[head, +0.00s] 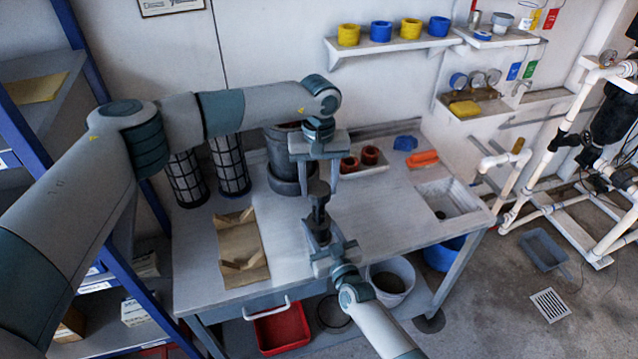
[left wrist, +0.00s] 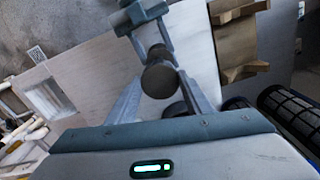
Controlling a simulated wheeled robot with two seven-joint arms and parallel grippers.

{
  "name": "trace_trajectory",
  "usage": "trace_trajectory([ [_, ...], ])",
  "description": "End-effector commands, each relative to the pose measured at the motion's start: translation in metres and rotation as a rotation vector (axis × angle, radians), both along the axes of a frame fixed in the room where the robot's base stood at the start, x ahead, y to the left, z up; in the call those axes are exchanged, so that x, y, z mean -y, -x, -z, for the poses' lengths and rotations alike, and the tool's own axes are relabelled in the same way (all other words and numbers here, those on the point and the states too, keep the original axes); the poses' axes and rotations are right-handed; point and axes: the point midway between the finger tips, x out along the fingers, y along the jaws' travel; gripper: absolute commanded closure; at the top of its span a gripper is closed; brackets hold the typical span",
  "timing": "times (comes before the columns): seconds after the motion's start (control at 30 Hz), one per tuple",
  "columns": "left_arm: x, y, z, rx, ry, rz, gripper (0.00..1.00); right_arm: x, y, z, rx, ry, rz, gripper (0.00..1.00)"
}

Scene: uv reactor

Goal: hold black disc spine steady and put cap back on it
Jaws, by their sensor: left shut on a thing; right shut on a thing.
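My left gripper (head: 318,182) points down over the workbench, shut on the dark round cap (head: 318,188). In the left wrist view the cap (left wrist: 159,81) sits between my left fingers. Directly below it stands the black disc spine (head: 319,212), roughly upright and apparently in line with the cap. I cannot tell whether the cap is seated or only close above it. My right gripper (head: 319,236) is shut on the spine from the front, and holds it over the bench. It also shows in the left wrist view (left wrist: 150,36). The cap hides much of the spine there.
The workbench (head: 290,255) bears a tan mat with wooden cradles (head: 243,250) at left, mesh cylinders (head: 230,165) and a dark pot (head: 282,150) at the back, and a tray of reddish rings (head: 361,160). A sink (head: 447,200) is at right. Bench right of my grippers is clear.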

Motion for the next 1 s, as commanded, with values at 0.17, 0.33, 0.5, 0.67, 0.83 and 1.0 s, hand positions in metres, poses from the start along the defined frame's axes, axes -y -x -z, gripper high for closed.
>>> trace_trajectory([
  [0.17, -0.0012, -0.0008, -0.0006, 0.001, -0.001, 0.262, 0.75, 0.0006, 0.0005, 0.0015, -0.003, 0.001, 0.0, 1.0],
  [0.33, -0.0014, -0.0009, -0.0005, 0.001, -0.001, 0.514, 0.75, 0.0006, 0.0005, 0.0015, -0.003, 0.001, 0.0, 1.0],
  [0.5, -0.0016, -0.0011, -0.0005, 0.001, -0.001, 0.727, 0.75, 0.0007, 0.0006, 0.0016, -0.003, 0.001, 0.0, 1.0],
  [0.67, -0.0016, -0.0012, -0.0004, 0.001, 0.0, 0.806, 0.75, 0.0007, 0.0006, 0.0016, -0.003, 0.001, 0.0, 1.0],
  [0.83, -0.0016, -0.0012, -0.0004, 0.001, 0.0, 0.808, 0.75, 0.0007, 0.0006, 0.0017, -0.003, 0.001, 0.0, 1.0],
  [1.0, -0.0016, -0.0012, -0.0004, 0.001, 0.0, 0.807, 0.36, 0.0006, 0.0006, 0.0017, -0.003, 0.001, 0.0, 1.0],
])
